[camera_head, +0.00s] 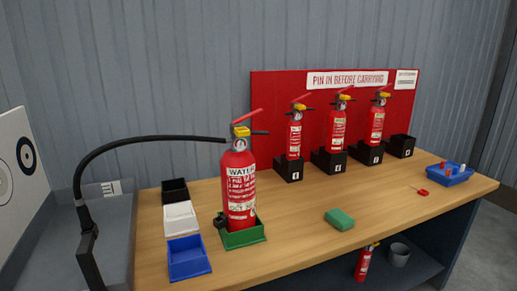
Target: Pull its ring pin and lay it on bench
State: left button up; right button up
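A red water extinguisher (239,190) stands upright in a green tray (246,239) on the wooden bench (290,226). Its red lever (248,116) tilts up to the right, with a yellow part (241,132) below it at the neck. I cannot make out a separate ring pin there at this size. A black hose (140,141) arches left from its neck down to a black nozzle (88,250) over a grey surface. Neither of my grippers shows in the head view.
Black, white (181,219) and blue (188,260) trays line the bench's left. Three extinguishers stand in black holders before a red board (277,100); an empty holder (400,146) is right. A green sponge (339,219), small red item (422,191) and blue bin (449,175) lie on the bench.

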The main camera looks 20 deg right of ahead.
aim_at(352, 192)
jog(key=u, duration=0.2)
jog(key=k, duration=0.3)
jog(key=z, duration=1.2)
jog(key=i, duration=0.65)
jog(key=u, duration=0.9)
